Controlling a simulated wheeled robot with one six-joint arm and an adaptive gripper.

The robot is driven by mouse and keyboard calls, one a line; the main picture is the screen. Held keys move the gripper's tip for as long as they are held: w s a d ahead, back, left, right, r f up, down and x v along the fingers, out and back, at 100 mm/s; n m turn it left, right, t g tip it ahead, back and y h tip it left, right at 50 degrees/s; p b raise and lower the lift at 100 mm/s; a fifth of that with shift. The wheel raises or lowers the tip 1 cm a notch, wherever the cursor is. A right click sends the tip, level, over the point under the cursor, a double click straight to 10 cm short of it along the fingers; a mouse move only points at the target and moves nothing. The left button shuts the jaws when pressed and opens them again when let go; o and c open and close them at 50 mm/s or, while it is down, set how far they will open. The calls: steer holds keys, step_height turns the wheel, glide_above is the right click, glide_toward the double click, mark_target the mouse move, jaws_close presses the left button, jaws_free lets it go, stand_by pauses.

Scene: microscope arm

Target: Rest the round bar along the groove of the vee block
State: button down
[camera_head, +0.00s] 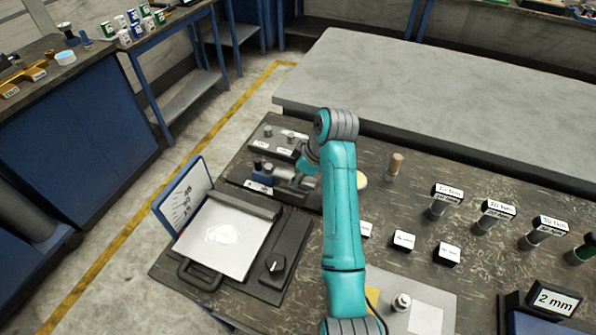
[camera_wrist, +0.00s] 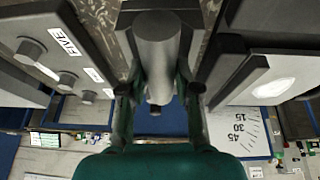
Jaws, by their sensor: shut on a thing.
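The round bar (camera_wrist: 157,55) is a plain grey cylinder, seen nearly end-on in the wrist view. My gripper (camera_wrist: 158,92) is shut on it, with one finger on each side. The vee block (camera_wrist: 126,40) appears as a dark grey block behind and around the bar. The bar lines up roughly with it, but I cannot tell whether the bar touches the groove. The groove's floor is hidden by the bar. In the head view my gripper (camera_head: 305,180) is low over the dark fixtures at the table's back left, and the bar is hard to make out.
A block with knobs and labels (camera_head: 278,140) stands close behind my gripper. A flat plate (camera_head: 225,235) and an upright angle chart (camera_head: 183,197) stand in front and left. Labelled gauges (camera_head: 445,198) and small black blocks (camera_head: 403,240) are to the right.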

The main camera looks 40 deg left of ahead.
steer(key=shift+f, duration=0.2)
steer(key=c, duration=0.7)
jaws_free()
steer(key=shift+c, duration=0.2)
steer(key=shift+v, duration=3.7)
